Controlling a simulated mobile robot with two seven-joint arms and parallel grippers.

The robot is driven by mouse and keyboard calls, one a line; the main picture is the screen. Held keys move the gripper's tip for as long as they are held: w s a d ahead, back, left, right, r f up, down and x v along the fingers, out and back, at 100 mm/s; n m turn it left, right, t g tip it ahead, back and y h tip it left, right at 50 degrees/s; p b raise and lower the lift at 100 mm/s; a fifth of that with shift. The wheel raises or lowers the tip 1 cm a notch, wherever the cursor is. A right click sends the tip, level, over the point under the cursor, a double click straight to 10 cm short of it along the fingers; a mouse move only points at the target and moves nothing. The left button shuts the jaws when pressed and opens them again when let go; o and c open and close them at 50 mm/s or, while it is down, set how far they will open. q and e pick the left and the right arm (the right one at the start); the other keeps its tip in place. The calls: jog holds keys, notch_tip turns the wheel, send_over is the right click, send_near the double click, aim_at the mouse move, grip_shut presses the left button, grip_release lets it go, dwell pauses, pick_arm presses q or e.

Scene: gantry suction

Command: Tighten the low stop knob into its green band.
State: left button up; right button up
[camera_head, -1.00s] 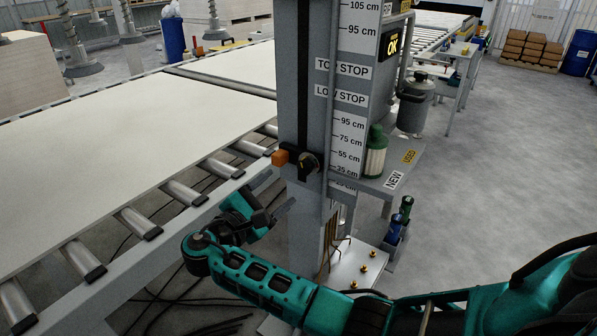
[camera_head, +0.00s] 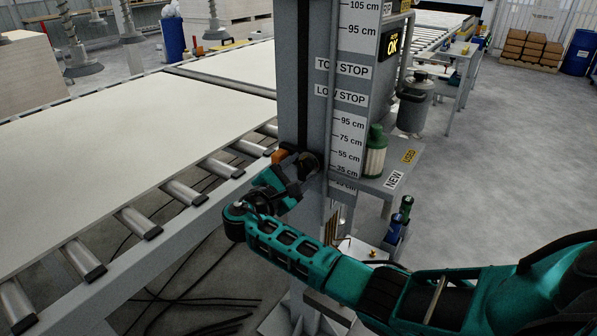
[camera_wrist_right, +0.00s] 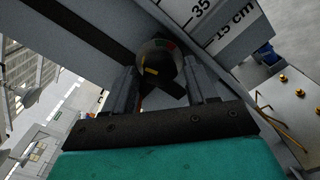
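The low stop knob (camera_head: 309,163) is a dark round knob on the grey column, beside an orange block (camera_head: 279,156). My right gripper (camera_head: 300,168) is at the knob and partly hides it. In the right wrist view the knob (camera_wrist_right: 160,62) shows between the two spread fingers of my right gripper (camera_wrist_right: 164,80). A yellow mark sits on its lower left, with red and green bands near its right edge. The fingers look apart, without clear contact on the knob. The yellow mark is away from the green band. My left gripper is out of view.
The grey column (camera_head: 300,80) carries a height scale (camera_head: 347,145) and stop labels. A roller conveyor with a large pale panel (camera_head: 110,150) lies left. A shelf with a green-capped filter (camera_head: 375,155) is right of the column. Open floor lies farther right.

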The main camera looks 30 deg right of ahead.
jog(key=c, duration=0.8)
jog(key=shift+c, duration=0.2)
jog(key=m+b, duration=0.2)
jog(key=m, duration=0.1)
jog(key=shift+f+m, duration=0.1)
jog(key=shift+m, duration=0.2)
jog(key=shift+m+b, duration=0.65)
jog(key=shift+m, duration=0.65)
jog(key=shift+b, duration=0.3)
